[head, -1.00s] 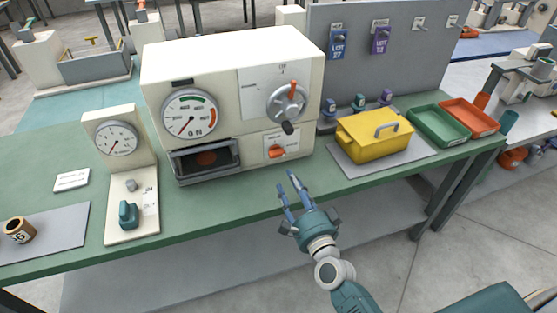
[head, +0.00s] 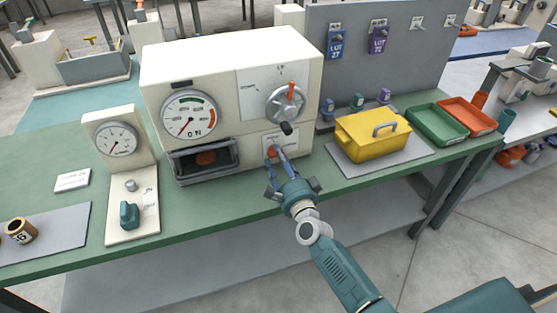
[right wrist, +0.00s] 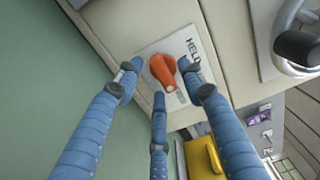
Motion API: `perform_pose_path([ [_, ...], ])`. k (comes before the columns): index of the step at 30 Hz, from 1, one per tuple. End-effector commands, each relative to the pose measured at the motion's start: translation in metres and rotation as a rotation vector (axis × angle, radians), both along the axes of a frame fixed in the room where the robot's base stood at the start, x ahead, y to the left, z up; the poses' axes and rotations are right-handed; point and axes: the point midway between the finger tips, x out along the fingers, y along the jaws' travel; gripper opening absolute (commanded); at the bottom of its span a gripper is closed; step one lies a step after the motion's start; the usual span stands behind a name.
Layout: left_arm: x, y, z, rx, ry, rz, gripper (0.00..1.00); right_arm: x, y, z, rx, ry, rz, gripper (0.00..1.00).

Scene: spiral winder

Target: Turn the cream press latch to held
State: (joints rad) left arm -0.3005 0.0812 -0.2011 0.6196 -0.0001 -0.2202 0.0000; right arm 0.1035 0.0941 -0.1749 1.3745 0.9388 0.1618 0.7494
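The cream press (head: 232,95) stands on the green bench. Its latch (head: 271,152) is a small orange knob on a white plate, low on the right of the front. Contact cannot be told. My left gripper is not in view.
Above the latch is a round grey dial (head: 286,104) with an orange pointer and a dark knob (head: 286,128). An open dark drawer (head: 205,178) is to the left. A yellow box (head: 372,145) stands to the right on a grey mat. The bench front is clear.

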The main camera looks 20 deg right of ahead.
Motion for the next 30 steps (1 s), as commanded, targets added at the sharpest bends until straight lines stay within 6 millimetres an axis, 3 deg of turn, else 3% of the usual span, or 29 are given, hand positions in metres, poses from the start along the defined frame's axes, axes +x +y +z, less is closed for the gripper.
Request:
perform_pose_path([
  [1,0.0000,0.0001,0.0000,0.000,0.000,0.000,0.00,-0.0002,0.0000,-0.0001,0.000,0.000,0.000,0.40],
  [7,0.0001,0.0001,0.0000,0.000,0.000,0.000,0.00,-0.0003,0.0000,-0.0001,0.000,0.000,0.000,0.00],
  [20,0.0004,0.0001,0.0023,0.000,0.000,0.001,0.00,-0.0005,-0.0004,0.0001,-0.063,-0.001,0.000,0.00],
  [30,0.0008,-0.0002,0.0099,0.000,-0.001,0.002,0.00,-0.0005,-0.0019,0.0006,-0.317,-0.009,0.000,0.00],
])
